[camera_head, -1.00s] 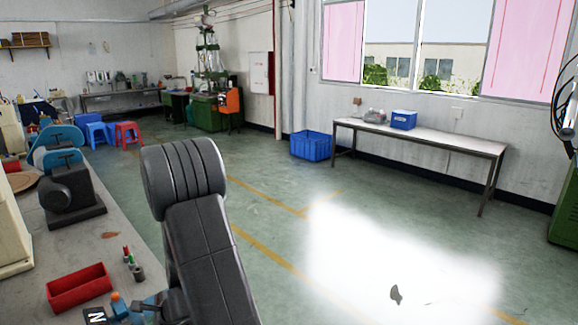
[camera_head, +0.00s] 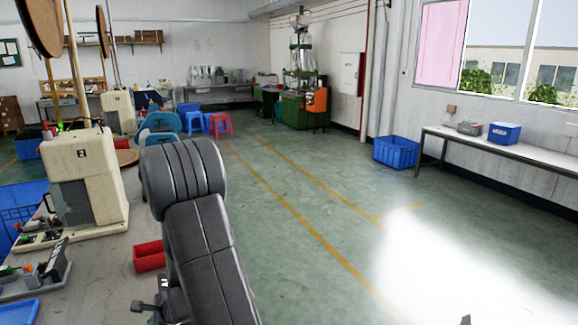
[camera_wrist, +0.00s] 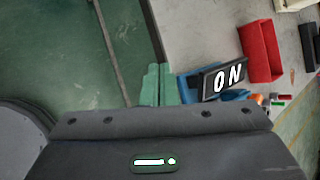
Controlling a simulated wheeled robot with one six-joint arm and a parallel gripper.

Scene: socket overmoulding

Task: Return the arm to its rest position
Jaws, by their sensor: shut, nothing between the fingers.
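My arm (camera_head: 205,235), dark grey and folded, rises at the bottom centre of the head view. My gripper cannot be made out in the head view. In the wrist view, my gripper (camera_wrist: 157,82) shows as two pale green fingers side by side, shut and empty, beyond the dark wrist housing. The fingers are near the edge of the grey worktable (camera_wrist: 192,25) in that picture. A black plate marked "ON" (camera_wrist: 223,79) and blue parts appear just right of the fingers; whether they touch cannot be told.
A red bin (camera_head: 149,256) sits on the worktable; it also shows in the wrist view (camera_wrist: 260,52). A cream machine (camera_head: 85,180) stands at left. A blue crate (camera_head: 396,152) and a long bench (camera_head: 470,148) stand at right. The green floor right of my arm is clear.

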